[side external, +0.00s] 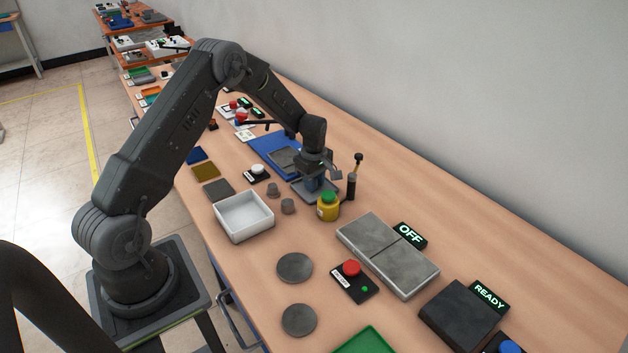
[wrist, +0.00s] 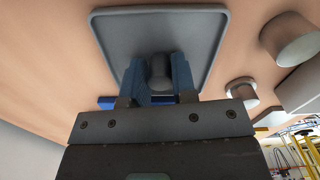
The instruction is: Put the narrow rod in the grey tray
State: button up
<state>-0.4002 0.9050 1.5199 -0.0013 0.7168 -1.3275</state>
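The grey tray (side external: 331,196) lies on the bench in the side view, and its raised rim fills the top of the wrist view (wrist: 98,40). My gripper (wrist: 158,68) points down over this tray, with its two blue fingers on either side of a dark grey, round-ended rod (wrist: 159,70). The fingers appear to press on the rod from both sides. In the side view my gripper (side external: 314,186) is low over the tray, and the rod cannot be made out there. I cannot tell whether the rod's lower end touches the tray floor.
Two short grey cylinders (side external: 272,189) (side external: 288,206) stand left of the tray. A yellow jar with a green lid (side external: 328,208) and a dark upright tool (side external: 352,186) stand close by. A white bin (side external: 243,232) is nearer the front edge.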

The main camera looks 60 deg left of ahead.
jog(key=o, duration=0.4)
jog(key=shift+r, duration=0.15)
jog(key=s+d+r+m+t, duration=0.1)
jog(key=s+d+r+m, duration=0.15)
jog(key=r, duration=0.75)
jog(key=s+d+r+m, duration=0.1)
jog(key=d+r+m, duration=0.15)
jog(key=r, duration=0.75)
jog(key=s+d+r+m+t, duration=0.2)
jog(key=s+d+r+m, duration=0.3)
jog(key=s+d+r, duration=0.3)
jog(key=s+d+m+t, duration=0.1)
jog(key=s+d+m, duration=0.2)
jog(key=s+m, duration=0.2)
jog(key=s+d+m+t, duration=0.1)
jog(key=s+d+m, duration=0.3)
jog(key=s, duration=0.7)
jog(key=shift+r+m+t, duration=0.3)
jog(key=shift+r+m, duration=0.1)
jog(key=shift+s, duration=0.1)
